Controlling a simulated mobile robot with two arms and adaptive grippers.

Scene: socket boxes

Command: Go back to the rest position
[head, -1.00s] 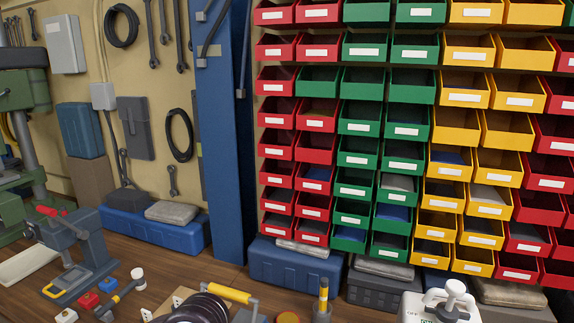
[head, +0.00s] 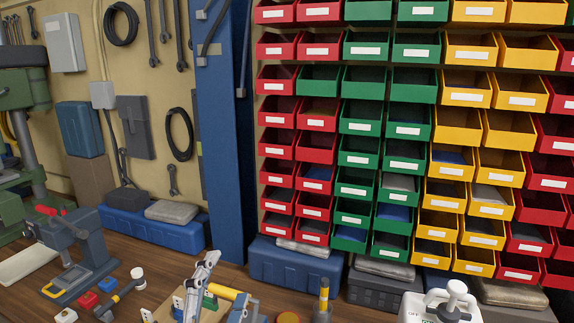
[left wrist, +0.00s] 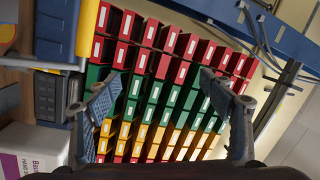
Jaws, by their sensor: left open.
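My left gripper (head: 222,291) shows at the bottom of the head view, with its fingers spread and pointing up over the workbench. In the left wrist view the two fingers of this gripper (left wrist: 160,79) stand wide apart with nothing between them. Rows of red, green and yellow bins fill the space beyond the fingers, some distance away. My right gripper is in neither current view.
The wall of bins (head: 363,130) stands at the back right, beside a blue post (head: 222,140). Blue cases (head: 295,262) line the back.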

